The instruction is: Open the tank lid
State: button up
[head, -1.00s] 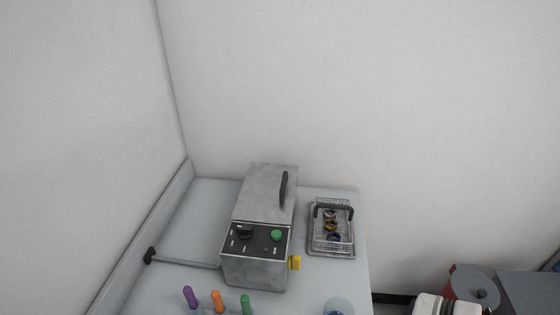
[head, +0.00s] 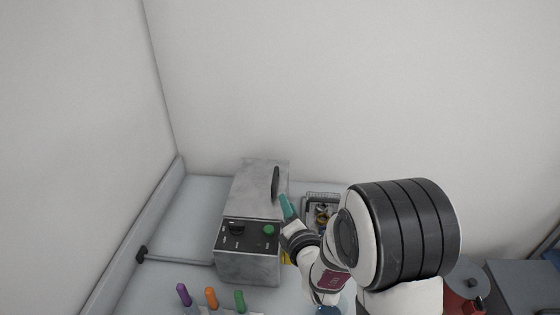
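The tank (head: 246,266) is a grey metal box on the bench, with a control panel on its sloped front holding a black knob (head: 236,228) and a green button (head: 269,230). Its lid (head: 252,184) lies flat and closed on top, with a black handle (head: 275,184) along the right side. My gripper (head: 286,206) shows a teal fingertip part just right of the tank, a little in front of the handle and seemingly apart from it. Whether its fingers are open cannot be made out.
A wire basket (head: 322,195) with small parts stands right of the tank, mostly hidden by my arm. Purple (head: 183,294), orange (head: 210,298) and green (head: 239,300) handles stand in front. A grey rod (head: 178,258) lies left. A red container (head: 462,303) is at the lower right.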

aim_at(275, 174)
jog(key=x, duration=1.5)
jog(key=shift+w+a, duration=0.1)
jog(key=shift+w, duration=0.2)
grip_shut()
dwell(0.5)
